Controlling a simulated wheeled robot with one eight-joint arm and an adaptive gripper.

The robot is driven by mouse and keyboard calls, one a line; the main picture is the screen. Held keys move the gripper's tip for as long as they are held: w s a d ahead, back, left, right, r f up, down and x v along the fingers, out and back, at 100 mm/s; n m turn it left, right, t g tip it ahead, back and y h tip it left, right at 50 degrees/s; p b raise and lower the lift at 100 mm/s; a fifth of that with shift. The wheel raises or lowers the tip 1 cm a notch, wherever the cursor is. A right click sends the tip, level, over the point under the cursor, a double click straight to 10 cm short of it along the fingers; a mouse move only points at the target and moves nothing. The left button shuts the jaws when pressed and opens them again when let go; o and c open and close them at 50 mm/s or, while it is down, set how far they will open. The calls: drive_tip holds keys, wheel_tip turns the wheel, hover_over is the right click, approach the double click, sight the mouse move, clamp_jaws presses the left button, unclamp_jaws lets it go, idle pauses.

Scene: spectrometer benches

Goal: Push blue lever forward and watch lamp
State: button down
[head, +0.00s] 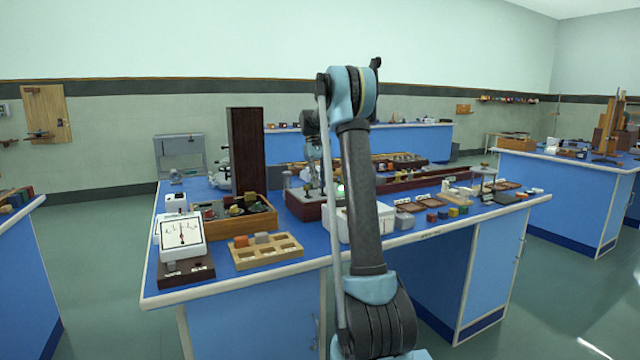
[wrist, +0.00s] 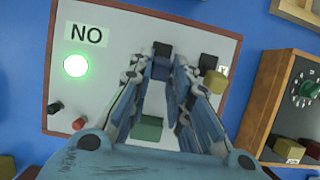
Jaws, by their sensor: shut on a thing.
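A pale panel (wrist: 105,75) with a reddish-brown rim fills much of the wrist view. It carries a "NO" label (wrist: 87,34) and a round lamp (wrist: 76,66) that glows green. The glow also shows in the head view (head: 340,188), beside my arm. The blue lever (wrist: 161,69) stands between my fingertips, with a black part just beyond it. My gripper (wrist: 160,72) is shut on this lever. A green block-like part (wrist: 148,130) shows between the fingers, nearer the wrist. In the head view my arm hides part of the panel's box (head: 304,207).
Black (wrist: 208,62) and yellow (wrist: 214,83) parts stand close to the right finger. Black (wrist: 55,107) and red (wrist: 79,124) terminals sit at the panel's left. A wooden box with a dial (wrist: 303,88) stands at right. The blue bench (head: 225,279) is crowded with instruments and trays.

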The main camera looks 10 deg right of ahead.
drive_tip(key=shift+w+f+g, duration=0.1)
drive_tip(key=shift+w+g, duration=0.15)
drive_tip(key=shift+g, duration=0.15)
drive_tip(key=c, duration=1.5)
unclamp_jaws()
drive_tip(key=shift+a, duration=0.1)
drive_tip(key=v, duration=1.2)
drive_tip(key=shift+a, duration=0.1)
